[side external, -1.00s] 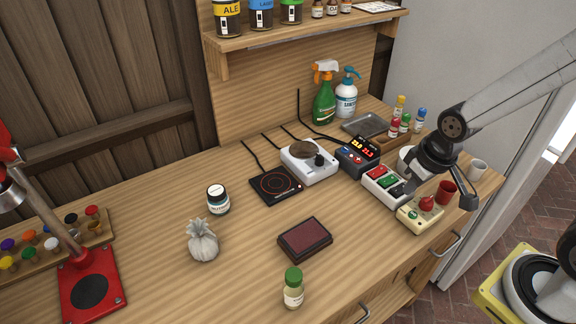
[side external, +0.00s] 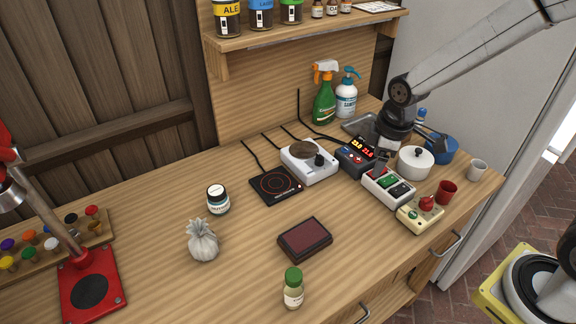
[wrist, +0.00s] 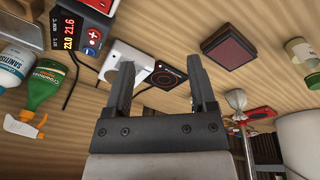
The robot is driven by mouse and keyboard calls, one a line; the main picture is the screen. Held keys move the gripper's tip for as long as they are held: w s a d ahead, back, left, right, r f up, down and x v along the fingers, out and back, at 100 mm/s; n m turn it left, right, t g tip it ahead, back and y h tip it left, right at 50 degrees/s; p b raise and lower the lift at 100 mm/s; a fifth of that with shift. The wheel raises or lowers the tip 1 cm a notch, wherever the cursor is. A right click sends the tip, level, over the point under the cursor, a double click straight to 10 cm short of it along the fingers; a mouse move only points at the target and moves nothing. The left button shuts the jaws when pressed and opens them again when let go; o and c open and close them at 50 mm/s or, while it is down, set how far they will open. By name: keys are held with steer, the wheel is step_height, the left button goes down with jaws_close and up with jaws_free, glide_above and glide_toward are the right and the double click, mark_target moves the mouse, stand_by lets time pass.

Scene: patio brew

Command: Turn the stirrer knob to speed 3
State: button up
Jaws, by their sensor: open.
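The stirrer is a white box (side external: 309,163) with a round grey-brown plate on top. My gripper (side external: 383,158) is to the right of the stirrer, above the area behind the switch box, apart from the knob. In the wrist view my gripper (wrist: 162,62) is open with nothing between its fingers. The white stirrer (wrist: 122,58) shows there partly behind the left finger. The knob's pointer and speed marks are too small to read.
A black display controller (side external: 357,157) stands right of the stirrer, and a black hotplate (side external: 276,186) to its left.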

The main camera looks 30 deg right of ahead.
steer(key=w+n, duration=0.8)
steer(key=n, duration=0.1)
steer(key=n+g, duration=0.2)
steer(key=n, duration=1)
glide_above(320, 155)
steer(key=shift+w+a+f, duration=0.1)
steer(key=shift+a+f, duration=0.05)
steer(key=shift+f, duration=0.6)
steer(key=shift+a+f, duration=0.1)
steer(key=shift+f, duration=0.65)
steer(key=shift+h, duration=0.3)
steer(key=shift+d+f, duration=0.15)
steer(key=shift+f, duration=3.75)
jaws_close()
